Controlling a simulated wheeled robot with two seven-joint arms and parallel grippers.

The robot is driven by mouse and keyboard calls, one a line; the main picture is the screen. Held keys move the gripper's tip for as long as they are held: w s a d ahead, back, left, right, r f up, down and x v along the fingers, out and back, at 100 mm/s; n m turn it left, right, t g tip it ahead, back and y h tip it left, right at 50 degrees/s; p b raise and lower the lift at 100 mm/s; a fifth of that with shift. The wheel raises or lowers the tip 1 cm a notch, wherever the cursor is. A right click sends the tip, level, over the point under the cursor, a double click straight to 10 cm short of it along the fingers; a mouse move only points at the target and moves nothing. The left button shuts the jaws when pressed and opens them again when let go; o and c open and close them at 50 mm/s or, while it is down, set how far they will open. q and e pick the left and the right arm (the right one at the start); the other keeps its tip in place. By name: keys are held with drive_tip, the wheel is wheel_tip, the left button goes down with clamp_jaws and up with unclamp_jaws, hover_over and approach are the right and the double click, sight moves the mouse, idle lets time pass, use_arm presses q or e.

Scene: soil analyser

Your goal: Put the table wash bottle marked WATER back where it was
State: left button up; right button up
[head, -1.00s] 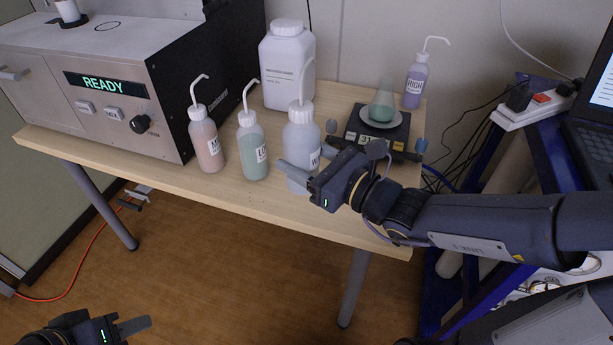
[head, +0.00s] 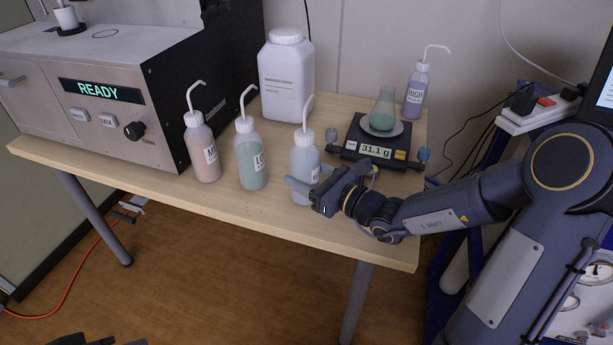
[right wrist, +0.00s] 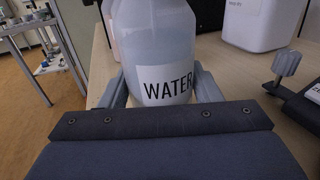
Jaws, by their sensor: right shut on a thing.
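The wash bottle marked WATER (head: 306,160), with pale bluish contents, a white cap and a spout, is upright at the front of the wooden table (head: 245,205). It appears to stand on the tabletop, but its base is partly hidden by my gripper. My right gripper (head: 304,190) is shut on its lower body from the right. In the right wrist view the WATER label (right wrist: 168,88) faces the camera between the two fingers. My left gripper (head: 98,341) only just shows at the bottom left edge, too cut off to read.
A green-filled wash bottle (head: 251,160) and a pink one (head: 202,153) stand to the left. A large white container (head: 287,80) is behind. The balance (head: 376,150), reading 31.1 g, holds a flask (head: 383,110). A purple HIGH bottle (head: 416,92) stands at the back right.

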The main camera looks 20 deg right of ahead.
drive_tip(key=shift+r, duration=0.15)
drive_tip(key=shift+f, duration=0.2)
drive_tip(key=o, duration=0.7)
drive_tip(key=shift+o, duration=0.2)
